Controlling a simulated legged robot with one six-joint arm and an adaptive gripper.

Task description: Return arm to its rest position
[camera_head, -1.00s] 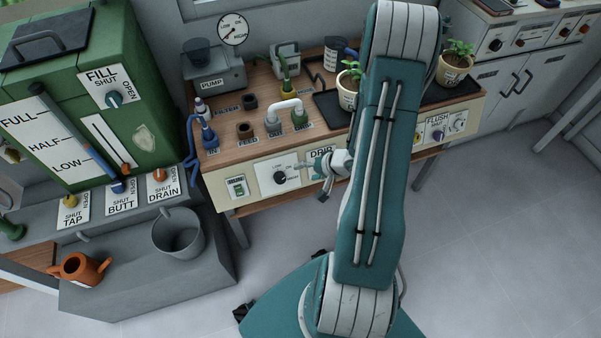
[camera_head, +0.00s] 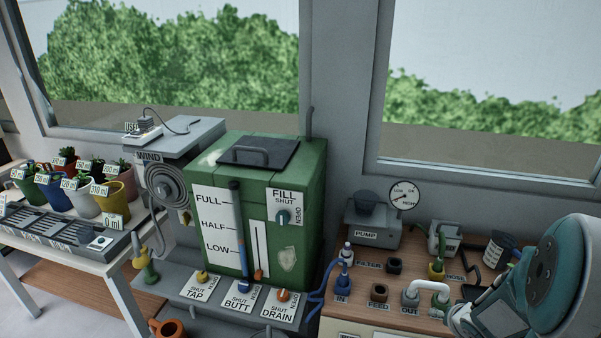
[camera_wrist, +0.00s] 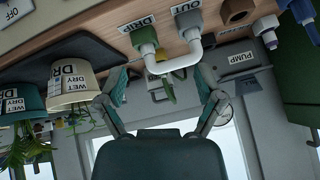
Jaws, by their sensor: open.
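My gripper (camera_wrist: 161,98) shows in the wrist view with its two teal-and-grey fingers spread apart. Nothing is between the fingers. The wrist view is upside down, with the bench edge and a white pipe (camera_wrist: 173,67) beyond the fingers. In the head view only part of my arm (camera_head: 548,280) shows, at the lower right, in front of the pump bench. I cannot make out the fingers there.
The pump bench (camera_head: 400,308) carries the pump (camera_head: 372,236), several ports and the white pipe. A green tank (camera_head: 222,170) stands left of it, above several valve knobs. Small potted plants (camera_head: 80,206) stand far left. Potted palms (camera_wrist: 72,82) show in the wrist view.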

